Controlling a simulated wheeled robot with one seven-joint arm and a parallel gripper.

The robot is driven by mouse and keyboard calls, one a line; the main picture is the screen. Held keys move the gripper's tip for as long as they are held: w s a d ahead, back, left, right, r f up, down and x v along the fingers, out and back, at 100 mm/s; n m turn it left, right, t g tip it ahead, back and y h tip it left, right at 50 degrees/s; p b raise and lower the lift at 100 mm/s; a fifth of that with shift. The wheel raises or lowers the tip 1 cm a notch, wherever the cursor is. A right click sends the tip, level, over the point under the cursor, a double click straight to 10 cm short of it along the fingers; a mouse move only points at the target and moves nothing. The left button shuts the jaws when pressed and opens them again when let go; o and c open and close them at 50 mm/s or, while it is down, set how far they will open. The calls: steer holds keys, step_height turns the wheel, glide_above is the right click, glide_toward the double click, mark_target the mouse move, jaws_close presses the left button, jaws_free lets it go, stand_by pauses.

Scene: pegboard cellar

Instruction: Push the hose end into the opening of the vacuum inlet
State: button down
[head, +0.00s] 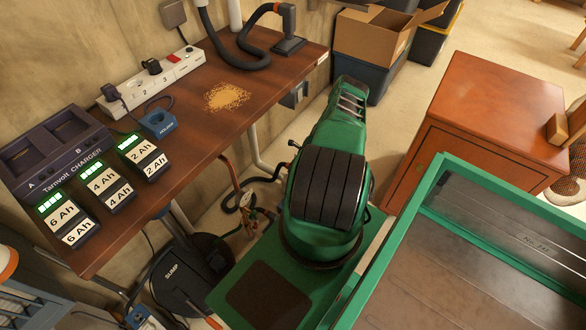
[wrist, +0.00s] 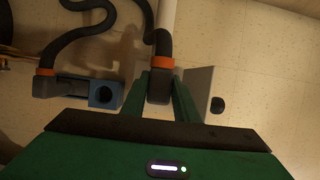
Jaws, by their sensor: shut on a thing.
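In the wrist view my gripper (wrist: 159,97) has its two green fingers closed on the dark hose end (wrist: 159,88). An orange collar (wrist: 160,62) sits just above the fingers, and the black hose (wrist: 160,40) rises from it. A second dark fitting with an orange collar (wrist: 46,72) stands at the block's left. I cannot make out my gripper, the held hose end or the inlet in the head view.
A bench (head: 185,118) at left carries a battery charger (head: 60,150), several batteries, a power strip (head: 155,80), a sawdust pile (head: 227,97) and a black hose with a dark nozzle (head: 288,44). A red-brown cabinet (head: 500,105) stands at right. Boxes (head: 375,38) are behind.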

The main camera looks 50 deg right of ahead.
stand_by(0.8)
steer(key=c, duration=0.8)
jaws_free()
steer(key=shift+r, duration=0.15)
steer(key=shift+r, duration=3.4)
steer(key=shift+s, duration=0.1)
